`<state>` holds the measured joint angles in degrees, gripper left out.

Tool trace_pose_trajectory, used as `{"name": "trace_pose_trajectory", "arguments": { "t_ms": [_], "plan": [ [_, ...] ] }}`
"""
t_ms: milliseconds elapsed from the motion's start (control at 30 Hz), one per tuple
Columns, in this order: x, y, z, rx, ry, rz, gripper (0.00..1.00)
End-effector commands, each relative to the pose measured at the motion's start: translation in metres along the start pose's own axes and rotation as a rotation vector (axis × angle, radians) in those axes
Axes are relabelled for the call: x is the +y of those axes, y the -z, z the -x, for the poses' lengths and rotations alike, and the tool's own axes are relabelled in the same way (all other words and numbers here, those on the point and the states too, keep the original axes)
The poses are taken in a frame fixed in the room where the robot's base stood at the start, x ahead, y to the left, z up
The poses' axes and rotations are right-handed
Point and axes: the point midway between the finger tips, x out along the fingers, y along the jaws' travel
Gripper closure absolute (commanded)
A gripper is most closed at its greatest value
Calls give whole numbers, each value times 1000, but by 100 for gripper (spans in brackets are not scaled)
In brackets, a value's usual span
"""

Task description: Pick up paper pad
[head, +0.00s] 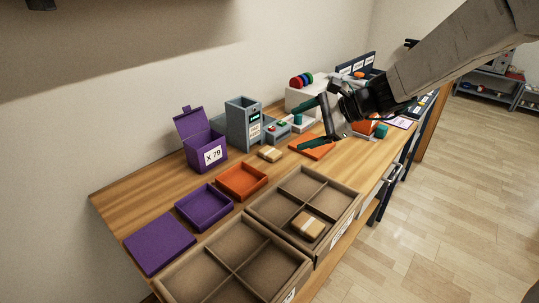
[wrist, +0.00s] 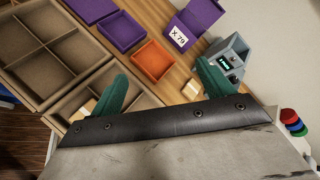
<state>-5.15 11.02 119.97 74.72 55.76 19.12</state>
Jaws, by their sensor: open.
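Two small tan pad-like blocks with a pale band show; I cannot tell which is the paper pad. One tan block (head: 270,154) lies on the wooden table behind the orange tray, and the wrist view also shows it (wrist: 191,90) beside a finger. The other tan block (head: 308,226) lies in a compartment of the brown divided crate; it is partly hidden by a finger in the wrist view (wrist: 88,106). My gripper (head: 312,124) has its teal fingers apart, with nothing between them, above the table to the right of both blocks. Its fingers also show in the wrist view (wrist: 162,72).
An orange tray (head: 241,182), a purple tray (head: 204,208) and a purple lidded box (head: 203,150) stand left. A grey machine (head: 243,124) stands near the wall. An orange flat piece (head: 312,147) lies below my gripper. The brown crates (head: 262,212) line the front.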

Motion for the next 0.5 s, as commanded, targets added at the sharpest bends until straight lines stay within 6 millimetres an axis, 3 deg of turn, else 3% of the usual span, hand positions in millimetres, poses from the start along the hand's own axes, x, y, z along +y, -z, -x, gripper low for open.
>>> {"name": "trace_pose_trajectory", "arguments": {
  "t_ms": [33, 233, 400, 500],
  "plan": [
    [-12, 21, -22, -12, 40, -98, 20],
    [-50, 107, -94, -38, 231, -491, 20],
    [-54, 170, -138, -36, 345, -741, 20],
    [-53, 193, -152, -34, 387, -829, 20]
  ]
}}
